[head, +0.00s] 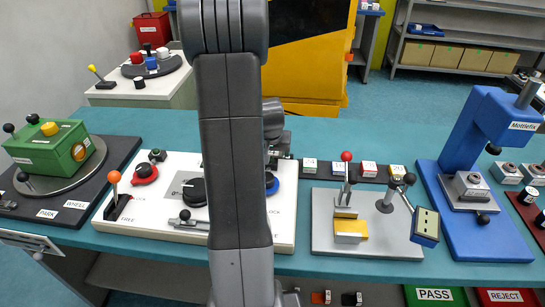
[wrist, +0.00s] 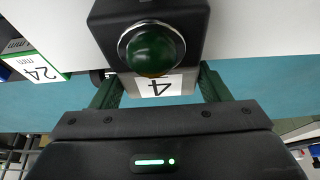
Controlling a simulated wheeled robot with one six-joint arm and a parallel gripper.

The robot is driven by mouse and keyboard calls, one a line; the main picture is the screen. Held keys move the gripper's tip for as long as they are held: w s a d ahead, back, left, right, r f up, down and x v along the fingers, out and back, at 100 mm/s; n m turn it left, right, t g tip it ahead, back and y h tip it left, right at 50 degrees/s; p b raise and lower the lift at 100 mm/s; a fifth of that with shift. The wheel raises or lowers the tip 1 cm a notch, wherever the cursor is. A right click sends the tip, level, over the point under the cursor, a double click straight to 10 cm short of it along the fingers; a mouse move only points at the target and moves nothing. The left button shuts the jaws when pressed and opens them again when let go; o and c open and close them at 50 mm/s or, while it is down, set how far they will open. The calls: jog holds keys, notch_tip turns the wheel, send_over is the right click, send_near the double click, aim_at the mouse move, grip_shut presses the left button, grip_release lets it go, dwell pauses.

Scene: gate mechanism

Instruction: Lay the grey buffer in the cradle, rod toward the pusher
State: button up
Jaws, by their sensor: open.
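My gripper (wrist: 157,84) is open, its two dark green fingers apart on either side of a white label marked 4, with no held object visible. A black block with a dark green dome (wrist: 153,50) is just beyond the fingers; I cannot tell whether they touch it. In the head view my arm hides the fingers and part of the bench behind. I cannot pick out the grey buffer, its rod, the cradle or the pusher with certainty in either view.
A white panel (head: 125,220) with knobs and levers spans the left-centre bench. Right of my arm stand a grey plate (head: 325,239) with levers and yellow blocks (head: 351,230), and a blue press (head: 480,130). A green box (head: 48,153) is at far left. Labelled blocks (head: 368,170) line the back.

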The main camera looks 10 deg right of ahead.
jog(key=shift+w+f, duration=0.1)
jog(key=shift+f, duration=0.2)
jog(key=shift+r, duration=0.1)
jog(key=c, duration=0.9)
